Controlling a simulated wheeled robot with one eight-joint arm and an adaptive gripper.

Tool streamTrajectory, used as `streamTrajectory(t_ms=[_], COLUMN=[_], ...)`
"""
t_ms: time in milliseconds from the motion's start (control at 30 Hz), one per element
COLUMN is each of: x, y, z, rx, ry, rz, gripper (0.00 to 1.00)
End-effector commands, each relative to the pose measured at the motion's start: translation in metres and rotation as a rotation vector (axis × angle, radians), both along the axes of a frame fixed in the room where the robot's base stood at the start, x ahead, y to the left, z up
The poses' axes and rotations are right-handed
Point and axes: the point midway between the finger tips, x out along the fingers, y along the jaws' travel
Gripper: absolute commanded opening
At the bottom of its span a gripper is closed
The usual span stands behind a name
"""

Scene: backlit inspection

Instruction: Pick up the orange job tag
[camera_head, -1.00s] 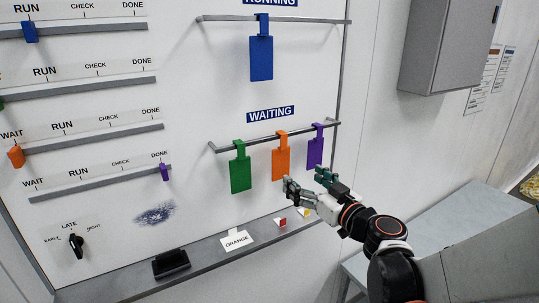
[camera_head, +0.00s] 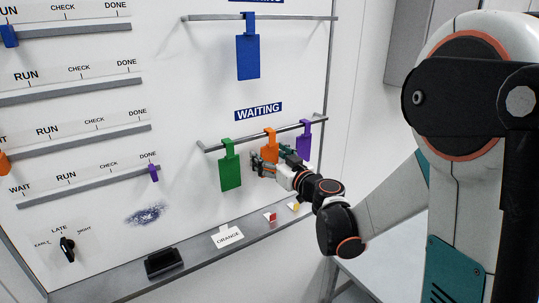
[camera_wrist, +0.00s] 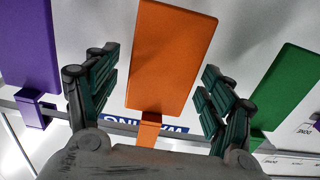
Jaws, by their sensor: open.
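The orange job tag (camera_head: 270,143) hangs on the waiting rail (camera_head: 210,148) between a green tag (camera_head: 230,170) and a purple tag (camera_head: 303,138). My gripper (camera_head: 262,165) is at the orange tag's lower part and hides most of it in the head view. In the wrist view the orange tag (camera_wrist: 168,55) shows between the two open fingers of my gripper (camera_wrist: 160,90), with a gap on each side. The wrist view is upside down, with the purple tag (camera_wrist: 25,45) at left and the green tag (camera_wrist: 288,95) at right.
A blue tag (camera_head: 248,57) hangs on the upper rail (camera_head: 200,18). Below, a ledge (camera_head: 195,252) holds a black eraser (camera_head: 164,263), a card reading ORANGE (camera_head: 228,237) and small coloured pieces. The purple and green tags hang close beside my fingers.

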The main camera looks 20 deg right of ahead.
Motion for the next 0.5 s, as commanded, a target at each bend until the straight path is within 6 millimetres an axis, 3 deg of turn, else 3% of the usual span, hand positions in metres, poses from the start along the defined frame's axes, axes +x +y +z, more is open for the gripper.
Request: streamTrajectory(t_ms=[233,400,500], x=[0.0014,0.0013,0.0012], y=[0.0005,0.0005,0.0005], z=[-0.0005,-0.0004,-0.0004], rx=[0.000,0.000,0.000], ry=[0.000,0.000,0.000], rz=[0.000,0.000,0.000], gripper=[0.75,0.36,0.32])
